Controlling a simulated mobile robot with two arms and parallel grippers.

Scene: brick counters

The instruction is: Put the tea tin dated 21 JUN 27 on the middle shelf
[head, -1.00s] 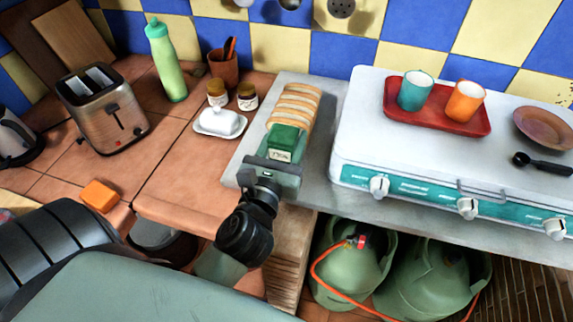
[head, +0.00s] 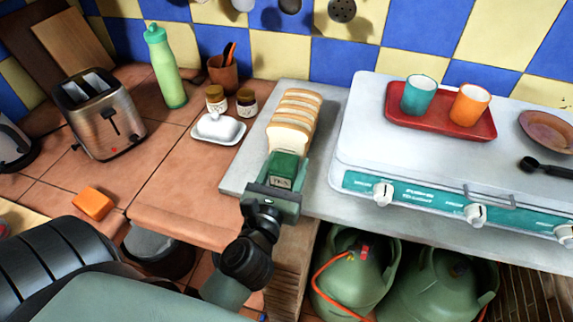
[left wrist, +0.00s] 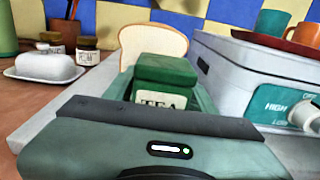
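A green tea tin (head: 286,167) with a pale label is at the front of the grey counter, just in front of the sliced bread. In the left wrist view the tin (left wrist: 165,80) shows part of the word TEA; no date is readable. My left gripper (head: 284,182) is shut on the tin, its green fingers on both sides of it. I cannot tell how far the tin is above the counter. No shelf shows in either view. My right gripper is not in view.
Sliced bread (head: 292,125) stands behind the tin. A white stove (head: 355,150) is to the right, with a red tray (head: 440,123) of cups on it. A butter dish (head: 217,130) and jars are to the left. Gas bottles (head: 355,275) stand below.

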